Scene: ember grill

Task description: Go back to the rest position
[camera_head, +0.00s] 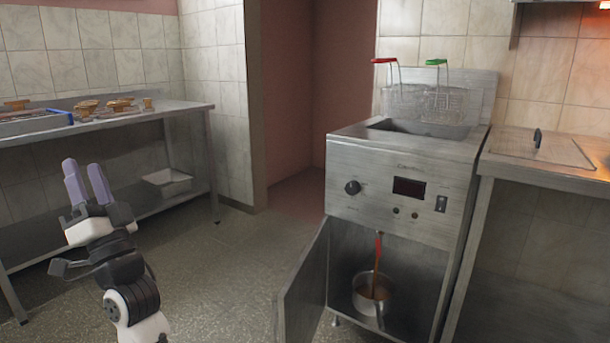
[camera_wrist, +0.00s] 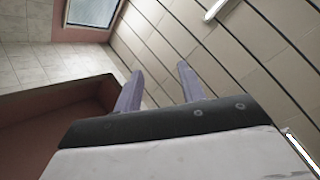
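My gripper (camera_head: 86,183) is raised over the floor at the left of the head view, with its two purple fingers pointing up and apart. Nothing is between them. In the wrist view my gripper (camera_wrist: 158,85) also shows its fingers spread and empty, against the wall and ceiling. It touches nothing in either view.
A fryer (camera_head: 400,175) with two baskets (camera_head: 432,100) stands at the right, its cabinet door (camera_head: 302,285) open and a pot (camera_head: 371,292) inside. A steel counter (camera_head: 540,172) adjoins it. A steel table (camera_head: 150,112) with food stands left. Floor between is clear.

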